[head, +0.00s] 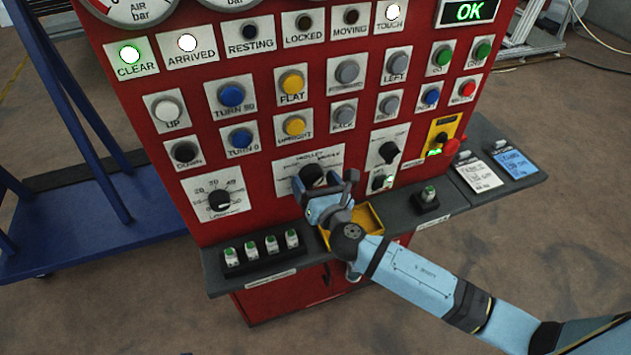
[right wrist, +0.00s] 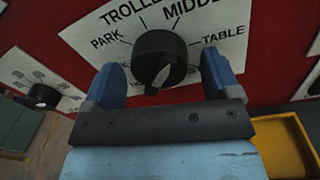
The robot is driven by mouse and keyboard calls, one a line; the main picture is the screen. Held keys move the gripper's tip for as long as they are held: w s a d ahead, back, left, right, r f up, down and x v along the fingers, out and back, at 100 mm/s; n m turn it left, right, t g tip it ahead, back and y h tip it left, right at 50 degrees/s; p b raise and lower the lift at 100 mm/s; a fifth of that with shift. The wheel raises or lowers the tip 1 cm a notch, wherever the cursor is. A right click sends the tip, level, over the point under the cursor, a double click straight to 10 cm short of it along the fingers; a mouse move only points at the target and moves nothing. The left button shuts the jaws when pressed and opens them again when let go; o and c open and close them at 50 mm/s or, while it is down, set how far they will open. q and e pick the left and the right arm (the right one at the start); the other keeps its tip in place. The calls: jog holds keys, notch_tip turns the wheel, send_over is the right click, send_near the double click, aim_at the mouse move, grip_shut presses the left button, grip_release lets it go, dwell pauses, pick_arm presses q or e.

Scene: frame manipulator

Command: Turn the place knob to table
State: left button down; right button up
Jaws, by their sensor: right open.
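The place knob (right wrist: 158,58) is black and round with a raised grip bar, on a white plate (right wrist: 95,32) marked PARK, TROLLEY, MIDDLE and TABLE. TABLE is on the right of the knob. The bar's lighter tip points down in the right wrist view, away from TABLE. In the head view the knob (head: 312,176) is partly hidden by my gripper. My right gripper (head: 325,190) is open in front of it. In the right wrist view its blue fingers (right wrist: 163,76) are on either side of the knob; I cannot tell whether they touch it. My left gripper is not in view.
The red panel (head: 250,125) carries several buttons and lamps. Other knobs sit to the left (head: 220,200) and right (head: 388,152). A grey shelf (head: 400,222) juts out below, with a yellow tray (head: 372,220) under my wrist. A blue frame (head: 95,215) stands at left.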

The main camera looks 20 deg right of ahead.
jog(key=c, duration=0.9)
jog(key=m+b, duration=0.2)
jog(key=m, duration=0.1)
jog(key=shift+f, duration=0.15)
jog(key=m+b, duration=0.1)
jog(key=m, duration=0.2)
jog(key=shift+a+b, duration=0.1)
jog(key=shift+b, duration=0.2)
jog(key=shift+m+b, duration=0.35)
jog(key=shift+m, duration=1.05)
